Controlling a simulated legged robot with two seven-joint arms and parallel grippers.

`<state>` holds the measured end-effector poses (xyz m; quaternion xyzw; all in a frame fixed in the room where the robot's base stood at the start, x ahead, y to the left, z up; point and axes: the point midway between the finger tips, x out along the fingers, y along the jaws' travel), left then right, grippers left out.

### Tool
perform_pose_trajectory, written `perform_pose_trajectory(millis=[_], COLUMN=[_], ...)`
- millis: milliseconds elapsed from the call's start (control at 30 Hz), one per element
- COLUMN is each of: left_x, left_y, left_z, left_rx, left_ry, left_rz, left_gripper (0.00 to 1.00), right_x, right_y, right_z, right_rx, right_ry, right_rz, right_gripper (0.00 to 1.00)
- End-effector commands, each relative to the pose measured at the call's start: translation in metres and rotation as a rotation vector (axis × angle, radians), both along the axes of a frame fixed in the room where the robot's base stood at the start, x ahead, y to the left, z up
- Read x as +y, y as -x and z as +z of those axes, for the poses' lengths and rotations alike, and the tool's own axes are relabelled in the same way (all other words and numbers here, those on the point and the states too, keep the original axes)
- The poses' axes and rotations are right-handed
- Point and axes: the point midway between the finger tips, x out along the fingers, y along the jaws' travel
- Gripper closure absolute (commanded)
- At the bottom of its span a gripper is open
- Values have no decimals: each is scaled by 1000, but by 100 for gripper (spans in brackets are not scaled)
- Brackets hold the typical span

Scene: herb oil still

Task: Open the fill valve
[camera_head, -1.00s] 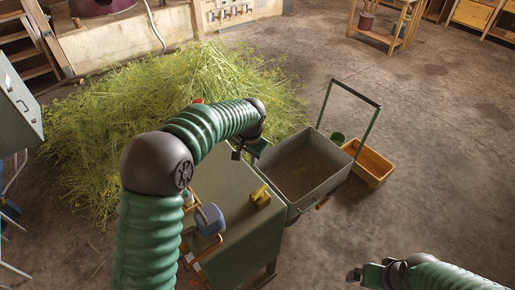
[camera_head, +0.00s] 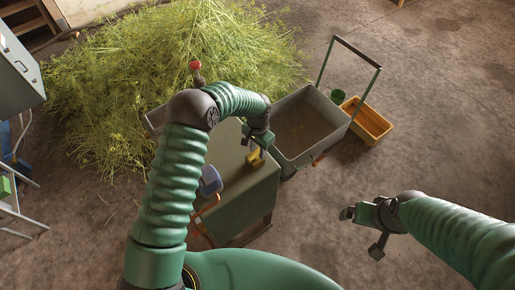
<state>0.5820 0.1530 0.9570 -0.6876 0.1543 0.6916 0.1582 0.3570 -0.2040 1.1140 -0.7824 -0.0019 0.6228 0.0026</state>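No part that I can surely name as the fill valve shows. A small red knob on a dark stem (camera_head: 195,67) stands in front of the herb heap, just behind my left arm's elbow; I cannot tell what it belongs to. My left gripper (camera_head: 258,140) hangs over the right end of the green table (camera_head: 240,205), close to a small yellow object (camera_head: 255,158). Whether they touch is unclear, and its fingers are too small to read. My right gripper (camera_head: 360,213) is over bare floor at the right, away from everything; its finger opening is unclear.
A grey cart (camera_head: 335,125) with a tall handle adjoins the table. A yellow crate (camera_head: 367,122) and a green bucket (camera_head: 337,96) are beside it. A herb heap (camera_head: 120,100) fills the upper left. The right floor is clear.

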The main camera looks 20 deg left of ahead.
Motion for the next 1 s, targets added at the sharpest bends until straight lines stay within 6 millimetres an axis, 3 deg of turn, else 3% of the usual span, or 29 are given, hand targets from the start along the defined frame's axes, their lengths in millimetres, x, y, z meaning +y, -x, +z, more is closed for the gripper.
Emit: perform_pose_trajectory(millis=[367, 633, 867, 1000], left_x=[3, 2, 2, 1], left_y=[-1, -2, -3, -4], left_z=[-11, -10, -9, -11], left_rx=[0, -3, -6, -8], left_ry=[1, -3, 1, 3], left_rz=[2, 2, -1, -108], left_gripper=[67, 100, 100, 100], right_x=[0, 0, 0, 0], right_y=[0, 0, 0, 0], right_z=[2, 2, 2, -5], right_rx=[0, 0, 0, 0], right_ry=[0, 0, 0, 0], right_rz=[0, 0, 0, 0], right_gripper=[5, 5, 5, 5])
